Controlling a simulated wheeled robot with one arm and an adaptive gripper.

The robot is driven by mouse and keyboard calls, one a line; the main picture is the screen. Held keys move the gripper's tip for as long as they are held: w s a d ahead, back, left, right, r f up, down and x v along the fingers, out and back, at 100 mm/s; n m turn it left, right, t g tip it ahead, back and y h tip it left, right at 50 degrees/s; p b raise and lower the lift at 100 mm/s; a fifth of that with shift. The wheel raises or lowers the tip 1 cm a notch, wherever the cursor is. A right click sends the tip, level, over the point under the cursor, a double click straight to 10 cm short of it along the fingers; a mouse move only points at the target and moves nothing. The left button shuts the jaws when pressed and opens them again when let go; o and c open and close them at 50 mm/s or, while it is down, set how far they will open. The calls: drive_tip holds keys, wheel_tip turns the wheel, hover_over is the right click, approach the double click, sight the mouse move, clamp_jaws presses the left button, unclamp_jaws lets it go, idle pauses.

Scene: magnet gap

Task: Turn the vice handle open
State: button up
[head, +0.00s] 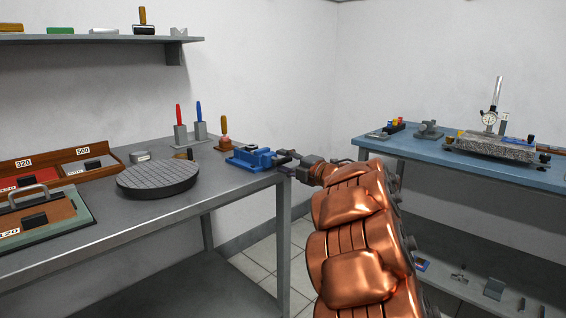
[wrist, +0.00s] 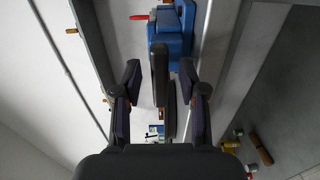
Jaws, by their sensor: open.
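The blue vice (head: 252,158) sits at the right end of the grey bench. In the wrist view its blue body (wrist: 171,36) is at the top centre. A long dark bar, which looks like the vice handle (wrist: 160,75), runs from it between my fingers. My gripper (head: 290,164) is at the bench's right edge, close against the handle side of the vice. In the wrist view my gripper (wrist: 160,68) is open, one finger on each side of the bar. Gaps show on both sides, so neither finger seems to touch it. In the head view the handle is hard to make out.
The grey bench (head: 110,228) bears a round ridged plate (head: 157,178) and red and blue handled tools in blocks left of the vice. A blue table (head: 440,168) with a dial gauge stands to the right. A floor gap separates the two.

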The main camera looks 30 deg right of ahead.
drive_tip(key=v, duration=1.1)
drive_tip(key=shift+r, duration=0.1)
wheel_tip(320, 180, up, 16)
drive_tip(key=s+d+m+g+h+p, duration=0.2)
drive_tip(key=d+m+g+h+p, duration=0.15)
drive_tip(key=m+h+p, duration=0.95)
drive_tip(key=s+a+f+m+g+y+p, duration=0.2)
drive_tip(key=s+a+g+p, duration=0.3)
drive_tip(key=s+a, duration=0.6)
drive_tip(key=s+a+f+m+g+y+p, duration=0.2)
drive_tip(key=s+a+p, duration=0.5)
drive_tip(key=s+a, duration=0.4)
drive_tip(key=s+a+f+m+g+y+p, duration=0.3)
drive_tip(key=s+a+g+y+p, duration=0.2)
drive_tip(key=s+a+g, duration=0.4)
drive_tip(key=s+a+p, duration=0.1)
drive_tip(key=s+a, duration=0.2)
drive_tip(key=shift+a+m+p, duration=0.3)
drive_tip(key=shift+a+m, duration=0.1)
